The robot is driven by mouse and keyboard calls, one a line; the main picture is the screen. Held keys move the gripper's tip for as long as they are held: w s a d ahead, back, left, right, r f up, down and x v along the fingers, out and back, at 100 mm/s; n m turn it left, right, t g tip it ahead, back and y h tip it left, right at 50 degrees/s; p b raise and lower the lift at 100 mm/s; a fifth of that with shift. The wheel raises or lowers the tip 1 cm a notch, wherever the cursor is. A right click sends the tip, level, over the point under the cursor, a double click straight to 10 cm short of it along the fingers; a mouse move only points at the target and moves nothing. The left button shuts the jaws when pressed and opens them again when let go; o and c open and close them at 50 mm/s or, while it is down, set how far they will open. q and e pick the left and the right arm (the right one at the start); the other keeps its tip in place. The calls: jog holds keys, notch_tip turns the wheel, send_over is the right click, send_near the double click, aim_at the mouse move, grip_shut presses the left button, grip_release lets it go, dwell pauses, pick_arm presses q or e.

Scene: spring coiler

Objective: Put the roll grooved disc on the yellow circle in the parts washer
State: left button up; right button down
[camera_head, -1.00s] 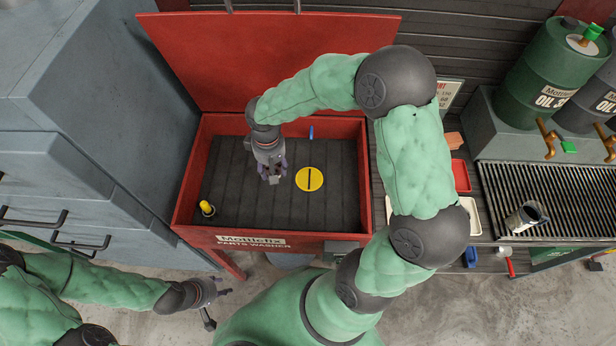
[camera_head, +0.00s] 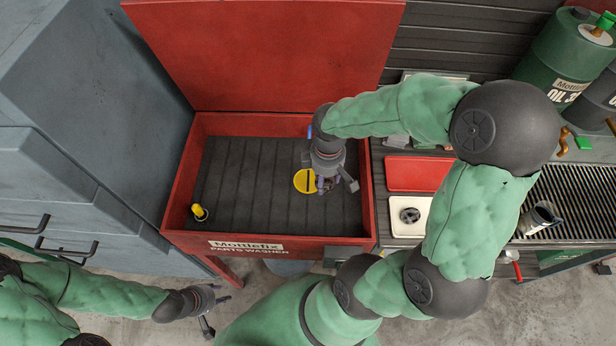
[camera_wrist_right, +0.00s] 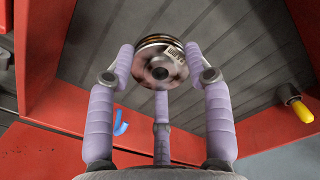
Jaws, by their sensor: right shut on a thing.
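The roll grooved disc (camera_wrist_right: 160,62), a round metal part with a dark centre hole and a barcode label, is held between the purple fingers of my right gripper (camera_wrist_right: 163,68). In the head view my right gripper (camera_head: 328,184) is over the parts washer (camera_head: 186,190), at the right edge of the yellow circle (camera_head: 303,182). The gripper covers that edge, and I cannot make out the disc in that view. The yellow circle does not show in the wrist view. My left gripper (camera_head: 208,310) is outside the washer at lower left, empty with its fingers apart.
A yellow-capped nozzle (camera_head: 199,212) stands in the washer's front left corner. The washer's red lid (camera_head: 270,55) is raised behind. To the right are a red tray (camera_head: 415,174) and a white tray (camera_head: 408,232) holding a metal part (camera_head: 409,215). The washer's left floor is clear.

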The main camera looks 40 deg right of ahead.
jog(key=b, duration=0.3)
send_over(308, 181)
jog(key=f, duration=0.6)
jog(key=shift+s+f, duration=0.25)
jog(key=shift+f, duration=0.15)
jog(key=shift+w+f, duration=0.2)
jog(key=shift+f, duration=0.1)
jog(key=shift+w+f+b, duration=0.15)
jog(key=shift+f+b, duration=0.5)
jog(key=shift+f, duration=0.95)
jog(key=shift+f, duration=0.2)
jog(key=c, duration=0.5)
grip_release()
notch_tip(308, 181, up, 12)
jog(key=p, duration=0.4)
jog(key=shift+r, duration=0.2)
